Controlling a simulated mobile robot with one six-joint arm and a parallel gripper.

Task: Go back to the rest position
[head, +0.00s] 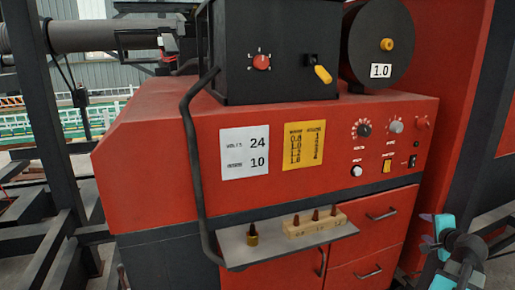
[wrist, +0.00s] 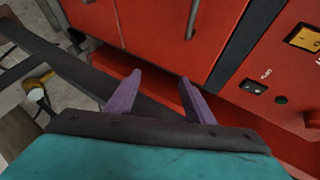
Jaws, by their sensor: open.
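My gripper (wrist: 160,78) shows in the wrist view with its two purple fingers apart and nothing between them. Red drawer fronts with dark handles lie beyond the fingertips. In the head view my gripper (head: 427,243) is at the lower right, beside the right side of the red welding machine (head: 160,145). The gripper appears clear of the machine's drawers, though the exact gap cannot be told.
A grey shelf (head: 240,256) sticks out of the machine's front, holding a small brass nozzle (head: 252,235) and a wooden block (head: 314,224) with several tips. A black curved bar (head: 190,150) runs down the front. Knobs and switches are at the right.

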